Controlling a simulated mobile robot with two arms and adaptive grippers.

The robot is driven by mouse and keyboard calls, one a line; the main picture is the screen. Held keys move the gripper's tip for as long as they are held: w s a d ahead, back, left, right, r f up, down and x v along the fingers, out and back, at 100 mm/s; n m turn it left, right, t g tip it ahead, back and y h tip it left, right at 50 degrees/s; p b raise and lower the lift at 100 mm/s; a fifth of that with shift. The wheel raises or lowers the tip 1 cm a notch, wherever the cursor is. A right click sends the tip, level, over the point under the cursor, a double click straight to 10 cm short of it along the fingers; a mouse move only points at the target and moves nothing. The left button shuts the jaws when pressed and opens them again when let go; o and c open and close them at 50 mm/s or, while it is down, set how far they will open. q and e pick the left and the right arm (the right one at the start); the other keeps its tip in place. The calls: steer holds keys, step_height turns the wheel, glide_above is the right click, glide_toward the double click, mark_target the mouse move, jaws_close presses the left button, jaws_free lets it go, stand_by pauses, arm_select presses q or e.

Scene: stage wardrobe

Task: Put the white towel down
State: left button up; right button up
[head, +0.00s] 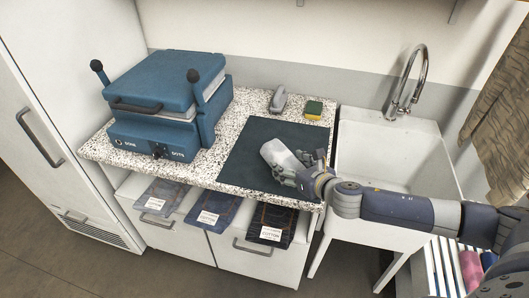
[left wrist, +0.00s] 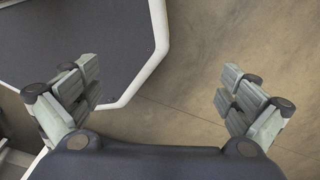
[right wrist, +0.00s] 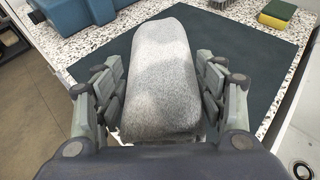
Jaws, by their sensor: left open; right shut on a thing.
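The white towel (head: 277,153) is a rolled, light grey-white bundle over the dark mat on the counter. In the right wrist view the towel (right wrist: 163,75) lies lengthwise between the fingers. My right gripper (head: 303,168) is shut on its near end. I cannot tell whether the towel touches the dark mat (head: 248,146). My left gripper (left wrist: 160,85) is open and empty, over the floor beside a dark panel with a white rim; it does not show in the head view.
A blue press (head: 165,100) stands on the speckled counter (head: 112,150) at left. A grey handled tool (head: 278,99) and a yellow-green sponge (head: 313,109) lie behind the mat. A white sink (head: 385,150) with a tap (head: 410,80) is at right. Folded denim pieces (head: 212,209) hang below the counter front.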

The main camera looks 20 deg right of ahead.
mark_target(262, 152)
steer(key=w+a, duration=0.1)
steer(key=w, duration=0.1)
steer(key=w+a, duration=0.1)
steer(key=w, duration=0.1)
steer(key=shift+a+p, duration=0.15)
steer(key=shift+p, duration=0.25)
steer(key=w+a, duration=0.2)
steer(key=w, duration=0.1)
steer(key=w+a+f+p, duration=0.1)
steer(key=w, duration=0.1)
steer(key=shift+w, duration=0.25)
steer(key=shift+f, duration=1.85)
arm_select(q)
steer(key=shift+w+a+r, duration=0.2)
steer(key=shift+w+r, duration=0.3)
steer(key=shift+r, duration=0.15)
steer(key=shift+w+a+r, duration=0.2)
steer(key=shift+w+r, duration=0.25)
steer(key=shift+r, duration=0.15)
